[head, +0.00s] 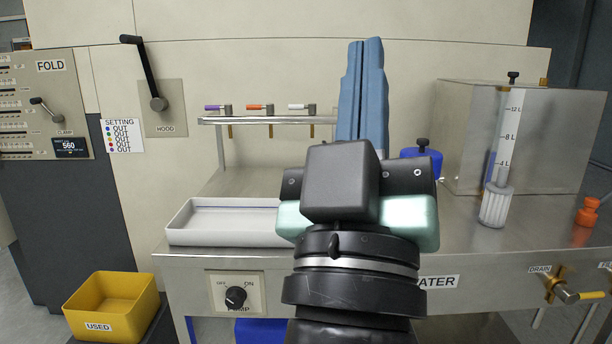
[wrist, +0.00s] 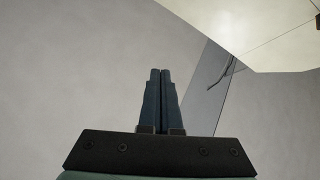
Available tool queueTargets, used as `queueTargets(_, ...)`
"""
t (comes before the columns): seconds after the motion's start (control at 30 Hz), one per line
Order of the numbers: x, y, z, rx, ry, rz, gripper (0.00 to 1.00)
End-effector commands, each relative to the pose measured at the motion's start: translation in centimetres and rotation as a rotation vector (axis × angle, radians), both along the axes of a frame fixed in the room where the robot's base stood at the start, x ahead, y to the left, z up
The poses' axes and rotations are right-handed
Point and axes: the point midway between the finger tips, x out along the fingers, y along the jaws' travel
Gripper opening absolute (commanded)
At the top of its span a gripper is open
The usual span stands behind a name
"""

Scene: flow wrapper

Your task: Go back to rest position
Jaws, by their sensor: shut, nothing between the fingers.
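My gripper (head: 365,62) stands in the middle of the head view, with its long blue fingers pointing up and away over the steel bench. The fingers lie side by side, shut, with nothing between them. In the wrist view my gripper (wrist: 160,75) also shows its two fingers together and empty, against a plain grey surface. The gripper touches nothing that I can see. My wrist and gripper body hide part of the bench behind them.
A white tray (head: 183,236) sits on the bench to the left, below a small rack (head: 262,120) with colored handles. A clear cylinder (head: 503,140) and an orange bottle (head: 587,212) stand right. A yellow bin (head: 127,286) is low left.

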Motion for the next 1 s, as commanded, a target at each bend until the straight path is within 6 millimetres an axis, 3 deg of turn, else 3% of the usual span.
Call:
queueTargets(0.03,-2.2,1.9,2.2,0.093,-0.051,0.169,0.00)
queueTargets(0.1,-5.1,4.6,4.3,0.217,-0.088,0.421,0.00)
queueTargets(0.2,-4.3,4.2,8.2,0.218,-0.071,0.402,0.00)
queueTargets(1.0,-4.2,4.2,32.5,0.215,-0.068,0.397,0.00)
